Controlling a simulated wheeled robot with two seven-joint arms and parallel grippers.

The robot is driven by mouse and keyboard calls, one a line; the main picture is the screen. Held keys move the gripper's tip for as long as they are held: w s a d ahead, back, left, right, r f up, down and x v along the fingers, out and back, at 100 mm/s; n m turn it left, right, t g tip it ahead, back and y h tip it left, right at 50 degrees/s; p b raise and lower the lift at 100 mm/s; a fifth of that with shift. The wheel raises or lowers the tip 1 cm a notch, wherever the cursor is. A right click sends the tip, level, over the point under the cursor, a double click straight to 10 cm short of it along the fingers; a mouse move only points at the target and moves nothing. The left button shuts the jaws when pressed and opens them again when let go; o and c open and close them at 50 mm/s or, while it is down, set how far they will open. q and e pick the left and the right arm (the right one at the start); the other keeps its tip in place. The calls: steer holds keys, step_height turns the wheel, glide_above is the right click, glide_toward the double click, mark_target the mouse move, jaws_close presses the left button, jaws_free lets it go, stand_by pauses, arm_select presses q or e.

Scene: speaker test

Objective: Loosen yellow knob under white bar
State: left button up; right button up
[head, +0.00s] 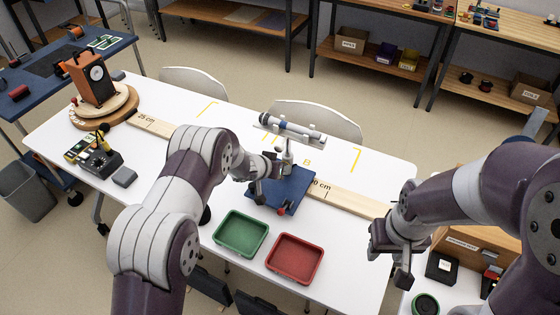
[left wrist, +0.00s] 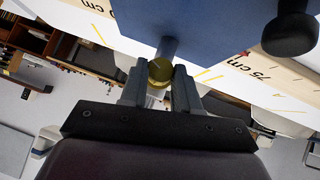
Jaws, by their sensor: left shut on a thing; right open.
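A blue stand (head: 290,188) on the white table carries a post with a white bar (head: 310,136) across its top. My left gripper (head: 258,194) reaches the stand's left side. In the left wrist view the yellow knob (left wrist: 160,72) sits between the fingers of my left gripper (left wrist: 160,88), which are shut on it. A grey shaft runs from the knob towards the blue plate (left wrist: 200,25). The knob is hidden in the head view. My right gripper (head: 402,262) is open and empty near the table's right end, apart from the stand.
A green tray (head: 241,252) and a red tray (head: 318,260) lie in front of the stand. A wooden ruler (head: 355,201) runs along the table behind them. A chair (head: 345,125) is behind the table.

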arm_select(q)
steer(key=shift+a+r+n+h+p, duration=0.15)
steer(key=shift+r+n+h+p, duration=0.25)
steer(key=shift+p, duration=0.85)
steer(key=shift+f+g+h, duration=0.3)
steer(key=shift+h, duration=0.1)
steer(key=shift+w+a+f+n+h, duration=0.1)
steer(key=shift+f+n+h, duration=0.2)
steer(key=shift+h, duration=0.2)
steer(key=shift+a+n+h+b, duration=0.1)
steer(key=shift+n+h+b, duration=0.4)
steer(key=shift+h+b, duration=0.25)
arm_select(e)
steer(key=shift+r, duration=1.4)
arm_select(q)
steer(key=shift+g, duration=0.3)
steer(key=o, duration=1.1)
steer(key=shift+c, duration=0.2)
steer(key=shift+r, duration=0.1)
